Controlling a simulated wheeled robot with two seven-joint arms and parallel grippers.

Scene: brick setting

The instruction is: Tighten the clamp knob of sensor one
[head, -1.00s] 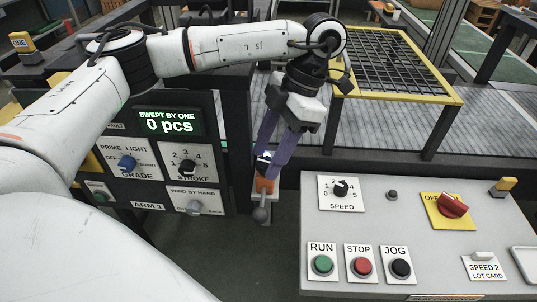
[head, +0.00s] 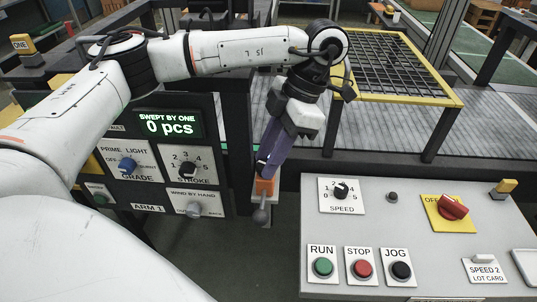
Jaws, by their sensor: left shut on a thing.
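My left gripper (head: 264,163) points down with its purple fingers closed together. It is shut on a small dark knob, mostly hidden between the fingertips, just above an orange block (head: 265,187). The orange block sits on a narrow pale bracket beside the arm panel, with a grey ball-ended lever (head: 261,215) below it. I cannot read any label on this part, so the frames do not name it as sensor one. My right gripper is not in view.
The panel (head: 152,206) left of the gripper carries knobs and a green "0 pcs" display (head: 168,124). A grey control desk (head: 430,215) with buttons and a red switch (head: 452,207) stands at right. A yellow-framed mesh (head: 395,65) lies behind.

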